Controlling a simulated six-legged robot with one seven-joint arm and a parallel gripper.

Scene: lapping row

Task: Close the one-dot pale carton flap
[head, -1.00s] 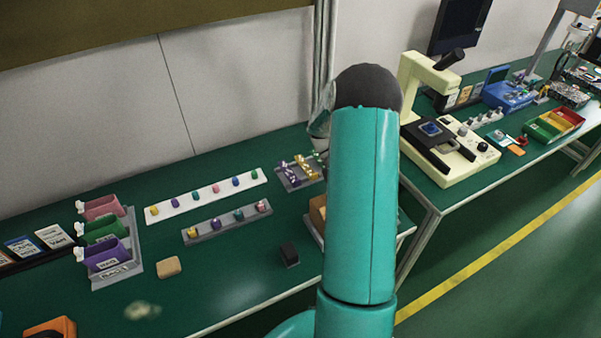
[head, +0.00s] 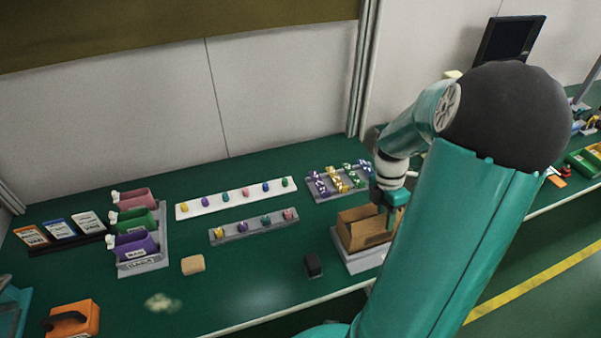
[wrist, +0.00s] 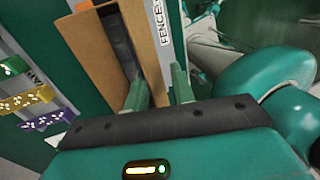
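The brown carton (head: 362,229) stands on a light grey base at the right of the green bench in the head view. My gripper (head: 388,208) is at its right side, partly hidden by my arm. In the wrist view the carton (wrist: 153,38) shows from close up with a dark opening between brown walls. My gripper (wrist: 159,88) has its two green fingers apart there, with a brown panel of the carton between or just beyond them. I cannot tell whether they touch it. No dot mark or pale flap can be made out.
A black block (head: 313,265) lies left of the carton. A grey rack of purple, gold and green pieces (head: 323,193) is behind it. Further left are a grey knob strip (head: 238,232), a tan block (head: 192,264) and coloured bins (head: 137,243). The front bench is mostly clear.

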